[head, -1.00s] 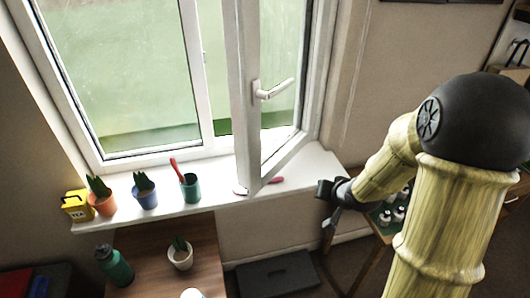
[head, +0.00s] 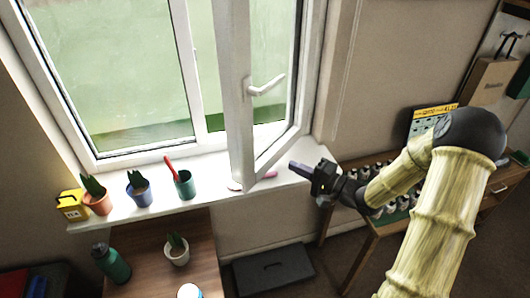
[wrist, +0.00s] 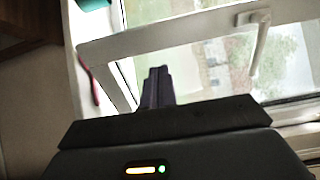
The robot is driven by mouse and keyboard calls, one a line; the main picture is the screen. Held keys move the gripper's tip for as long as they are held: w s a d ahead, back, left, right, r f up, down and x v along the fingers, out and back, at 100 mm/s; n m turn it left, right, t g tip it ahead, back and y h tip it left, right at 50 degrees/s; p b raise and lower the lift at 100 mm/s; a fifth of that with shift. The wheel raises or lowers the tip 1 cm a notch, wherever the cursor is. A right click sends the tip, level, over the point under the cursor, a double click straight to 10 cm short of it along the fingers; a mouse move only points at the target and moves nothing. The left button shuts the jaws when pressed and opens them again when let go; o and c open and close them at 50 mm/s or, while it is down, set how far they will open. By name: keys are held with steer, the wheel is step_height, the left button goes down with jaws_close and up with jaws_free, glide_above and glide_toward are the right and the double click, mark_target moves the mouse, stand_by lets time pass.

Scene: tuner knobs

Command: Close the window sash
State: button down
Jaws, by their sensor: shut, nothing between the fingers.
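The window sash (head: 237,110) is a white framed pane on the right side of the window. It stands swung open into the room, its lower corner over the sill, with a white lever handle (head: 266,85) on its face. In the wrist view the sash (wrist: 150,40) and its handle (wrist: 259,45) lie ahead of my gripper. My gripper (head: 297,168) is shut and empty, to the right of the sash's lower corner near the right end of the sill. Its fingers (wrist: 157,85) point toward the window, apart from the sash in the head view.
The white sill (head: 215,192) holds a yellow tin (head: 72,206), potted plants (head: 97,198) and a green cup (head: 185,185). A pink-red item (head: 268,175) lies under the sash. A wooden table (head: 140,232) stands below; a workbench (head: 385,228) is at right.

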mark_target(250, 146)
steer(key=p+x, duration=0.4)
steer(key=x, duration=0.9)
steer(key=shift+w+a, duration=0.1)
steer(key=shift+a, duration=0.15)
steer(key=shift+w+a+f, duration=0.1)
steer(key=shift+w+a, duration=0.05)
steer(key=shift+a, duration=0.05)
steer(key=shift+w, duration=0.1)
